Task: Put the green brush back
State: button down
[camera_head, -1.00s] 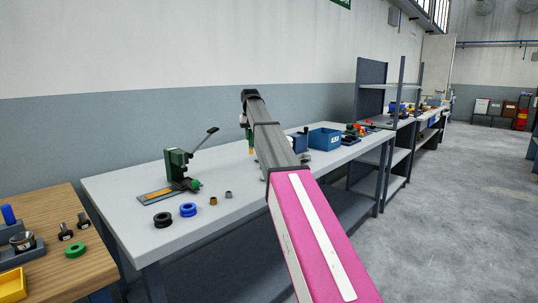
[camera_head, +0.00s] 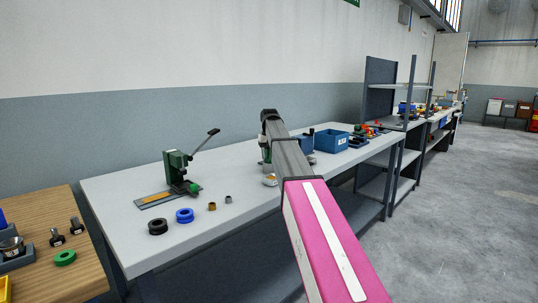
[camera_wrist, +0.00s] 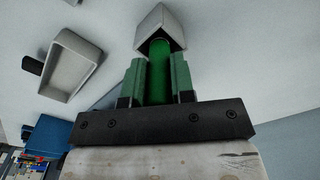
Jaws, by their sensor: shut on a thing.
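In the wrist view, my gripper (camera_wrist: 157,80) has its two green fingers closed on the green brush (camera_wrist: 159,62), whose cylindrical green handle shows between them. The brush's far end meets a pale grey square holder (camera_wrist: 163,24); I cannot tell whether it is inside it or only in front of it. In the head view my own arm hides most of the gripper and the brush over the middle of the grey bench (camera_head: 130,196).
A pale tray (camera_wrist: 72,62) lies left of the gripper in the wrist view. In the head view a green lever press (camera_head: 178,170), a black ring (camera_head: 158,227) and a blue ring (camera_head: 185,215) stand on the bench's left. A blue bin (camera_head: 331,140) stands behind my arm, to the right.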

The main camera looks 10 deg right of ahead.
jog(key=shift+f, duration=0.15)
jog(key=c, duration=1)
grip_release()
jog(key=shift+o, duration=0.2)
notch_tip(320, 180, up, 12)
jog(key=shift+s+r, duration=0.1)
jog(key=shift+r, duration=0.1)
